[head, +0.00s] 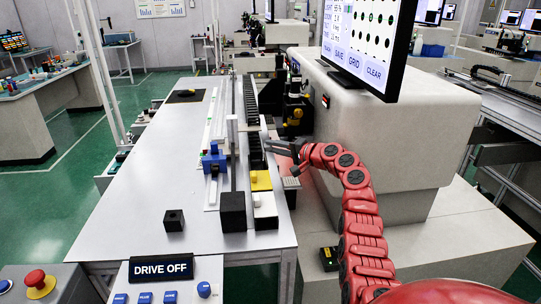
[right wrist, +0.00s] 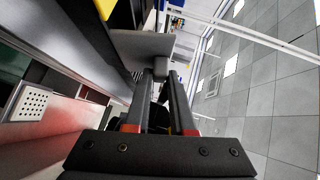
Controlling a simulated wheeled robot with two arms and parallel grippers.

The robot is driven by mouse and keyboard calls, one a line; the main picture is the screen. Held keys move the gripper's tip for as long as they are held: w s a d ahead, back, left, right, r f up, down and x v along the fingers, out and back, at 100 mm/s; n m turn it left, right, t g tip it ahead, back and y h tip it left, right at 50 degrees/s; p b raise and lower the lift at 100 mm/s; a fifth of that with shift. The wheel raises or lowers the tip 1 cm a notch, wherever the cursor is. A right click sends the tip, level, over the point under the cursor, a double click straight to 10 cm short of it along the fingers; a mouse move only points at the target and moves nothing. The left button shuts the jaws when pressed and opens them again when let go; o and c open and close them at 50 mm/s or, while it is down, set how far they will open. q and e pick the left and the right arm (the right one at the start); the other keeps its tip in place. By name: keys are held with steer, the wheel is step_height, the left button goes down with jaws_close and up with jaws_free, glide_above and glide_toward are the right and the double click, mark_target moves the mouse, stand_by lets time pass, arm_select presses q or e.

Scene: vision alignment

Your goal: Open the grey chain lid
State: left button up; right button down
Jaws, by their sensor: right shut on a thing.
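The grey chain lid (right wrist: 138,45) shows in the right wrist view as a flat grey plate at the fingertips. My right gripper (right wrist: 161,75) is shut on a small grey part at the lid's edge. In the head view, my red right arm reaches in from the right, and my right gripper (head: 270,147) points left at the side of the long black chain (head: 251,103). The lid is small in that view and partly hidden by the fingers, so its tilt is hard to tell. My left gripper is out of view.
A yellow block (head: 261,181), a black block (head: 232,212) and a blue fixture (head: 214,160) stand near the chain. A white machine housing (head: 385,125) and a monitor (head: 362,40) are at the right. The left part of the white table (head: 150,200) is mostly clear.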

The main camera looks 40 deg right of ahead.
steer(key=shift+s+d+f+m+t+b, duration=0.25)
steer(key=shift+m+t+b, duration=0.2)
steer(key=shift+b, duration=0.25)
steer(key=c, duration=0.8)
jaws_free()
steer(key=shift+w, duration=0.1)
steer(key=shift+o, duration=0.2)
steer(key=b+v, duration=0.1)
steer(key=v, duration=1.6)
steer(key=shift+d+b, duration=0.2)
steer(key=shift+b, duration=0.1)
steer(key=shift+s, duration=0.2)
